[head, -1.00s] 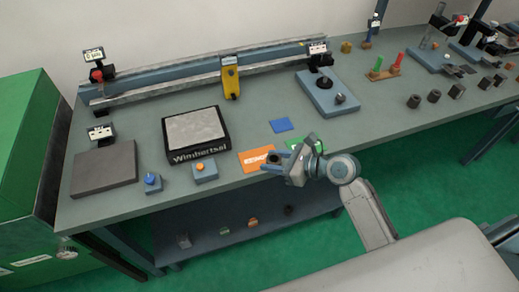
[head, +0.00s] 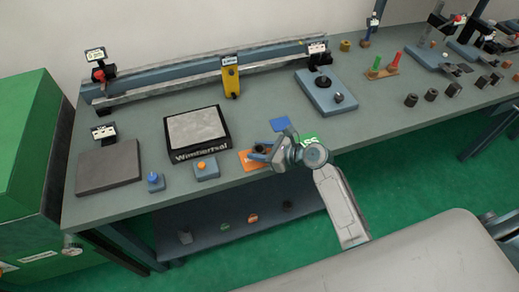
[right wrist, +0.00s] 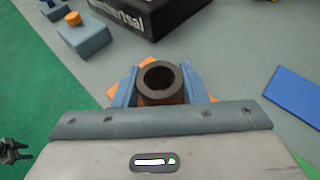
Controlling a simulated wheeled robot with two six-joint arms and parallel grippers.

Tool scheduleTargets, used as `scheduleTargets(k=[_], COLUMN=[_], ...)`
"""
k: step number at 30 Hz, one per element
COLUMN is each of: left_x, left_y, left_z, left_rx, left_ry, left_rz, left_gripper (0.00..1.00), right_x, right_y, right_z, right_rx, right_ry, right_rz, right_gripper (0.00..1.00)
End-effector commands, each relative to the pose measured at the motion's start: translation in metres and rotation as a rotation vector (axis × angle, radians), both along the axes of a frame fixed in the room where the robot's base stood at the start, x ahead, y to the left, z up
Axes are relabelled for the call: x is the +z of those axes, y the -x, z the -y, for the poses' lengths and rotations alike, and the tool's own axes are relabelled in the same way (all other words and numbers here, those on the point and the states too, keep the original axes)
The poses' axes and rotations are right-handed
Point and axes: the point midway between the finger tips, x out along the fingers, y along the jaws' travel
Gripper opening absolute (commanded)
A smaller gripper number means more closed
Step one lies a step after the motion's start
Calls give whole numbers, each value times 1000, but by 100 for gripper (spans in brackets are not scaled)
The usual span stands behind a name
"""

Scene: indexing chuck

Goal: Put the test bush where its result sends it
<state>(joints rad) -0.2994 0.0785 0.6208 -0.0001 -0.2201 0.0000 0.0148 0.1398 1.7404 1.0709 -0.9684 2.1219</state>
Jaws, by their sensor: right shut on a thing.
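My right gripper (head: 261,151) is shut on the test bush (right wrist: 146,82), a dark hollow cylinder. In the right wrist view the bush stands upright between the two blue fingers, its open bore facing the camera. The gripper is over the orange card (head: 247,161), partly hiding it; orange also shows around the fingers in the right wrist view (right wrist: 117,98). I cannot tell whether the bush touches the card. A green card (head: 309,139) lies to the right, partly behind the gripper, its lettering partly hidden. My left gripper is not in view.
A blue card (head: 281,124) lies behind the gripper. A black-framed plate (head: 196,133) and an orange-button box (head: 205,168) stand to the left. A blue fixture block (head: 325,95) stands behind right. Several dark cylinders stand further right. The bench's front edge is close.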

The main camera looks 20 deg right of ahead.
Motion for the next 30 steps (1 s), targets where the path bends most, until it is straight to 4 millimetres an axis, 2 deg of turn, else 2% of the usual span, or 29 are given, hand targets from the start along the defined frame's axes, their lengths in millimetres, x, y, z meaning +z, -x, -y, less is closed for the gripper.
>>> scheduleTargets(k=[2, 3, 6, 17, 30], left_x=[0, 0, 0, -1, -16], left_y=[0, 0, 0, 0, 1], left_z=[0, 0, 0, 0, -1], left_rx=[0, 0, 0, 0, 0], left_ry=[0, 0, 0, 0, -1], left_rz=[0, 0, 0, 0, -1], left_gripper=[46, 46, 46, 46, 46], right_x=[-1, -2, -2, 1, 28], right_y=[0, 0, 0, 2, 51], right_z=[0, 0, 0, 3, 56], right_rx=[0, 0, 0, 0, 1], right_ry=[-1, -1, -1, 2, 7], right_rz=[0, -1, -1, 1, 0], right_gripper=[6, 44, 60, 60, 60])
